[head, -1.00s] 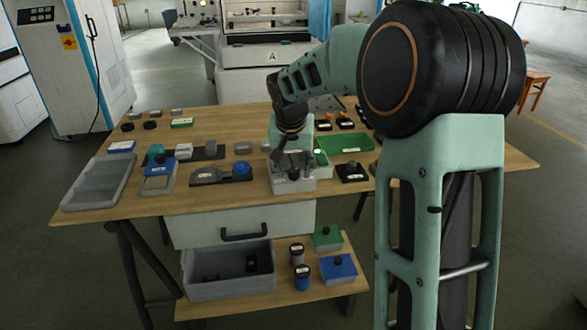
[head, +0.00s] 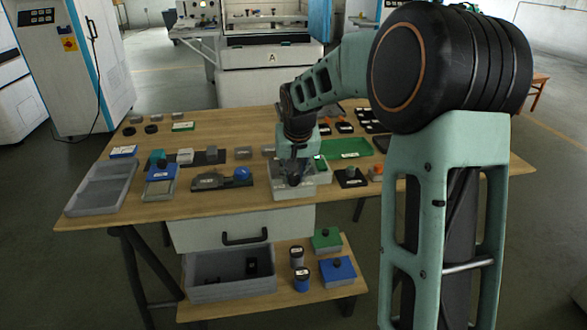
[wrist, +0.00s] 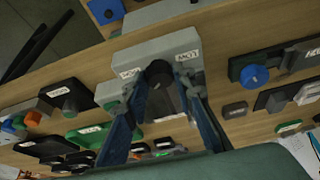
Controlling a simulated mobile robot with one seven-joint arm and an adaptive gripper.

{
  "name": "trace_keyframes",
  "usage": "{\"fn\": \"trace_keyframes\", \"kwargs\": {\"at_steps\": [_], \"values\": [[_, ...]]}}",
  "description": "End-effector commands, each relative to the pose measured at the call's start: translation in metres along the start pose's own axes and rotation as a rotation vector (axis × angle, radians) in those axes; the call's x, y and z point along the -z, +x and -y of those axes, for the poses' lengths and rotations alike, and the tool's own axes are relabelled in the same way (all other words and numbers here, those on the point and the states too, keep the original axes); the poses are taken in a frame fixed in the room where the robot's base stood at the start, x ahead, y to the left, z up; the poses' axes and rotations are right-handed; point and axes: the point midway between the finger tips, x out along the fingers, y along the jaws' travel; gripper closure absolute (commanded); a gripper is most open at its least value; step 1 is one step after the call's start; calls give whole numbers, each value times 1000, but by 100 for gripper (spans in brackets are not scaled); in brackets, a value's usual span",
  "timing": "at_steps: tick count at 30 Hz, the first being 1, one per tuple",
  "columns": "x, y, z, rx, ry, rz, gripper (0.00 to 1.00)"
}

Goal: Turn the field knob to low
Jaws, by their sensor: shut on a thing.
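The field knob (wrist: 159,72) is a dark round knob on a pale grey box (wrist: 125,57). In the wrist view it sits between the blue fingers of my gripper (wrist: 164,84), which are shut on it. White labels (wrist: 187,56) lie on the box to either side of the knob, too small to read surely. In the head view the grey box (head: 284,190) stands at the table's front edge, with my gripper (head: 294,178) down on it from above. There the fingers and arm hide the knob, and its pointer direction cannot be told.
Left of the box is a dark base with a blue knob (head: 242,174). Below is a shelf (head: 275,301).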

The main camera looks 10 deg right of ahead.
Motion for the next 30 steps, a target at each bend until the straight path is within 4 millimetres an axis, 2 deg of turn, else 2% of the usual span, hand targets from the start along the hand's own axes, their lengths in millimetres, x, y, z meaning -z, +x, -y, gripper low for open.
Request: {"fn": "trace_keyframes", "kwargs": {"at_steps": [1, 5, 30], "values": [[2, -6, -2, 15, -34, 2, 100], [3, -6, -3, 63, -143, 2, 100], [6, -1, -8, 370, -880, -1, 100]]}}
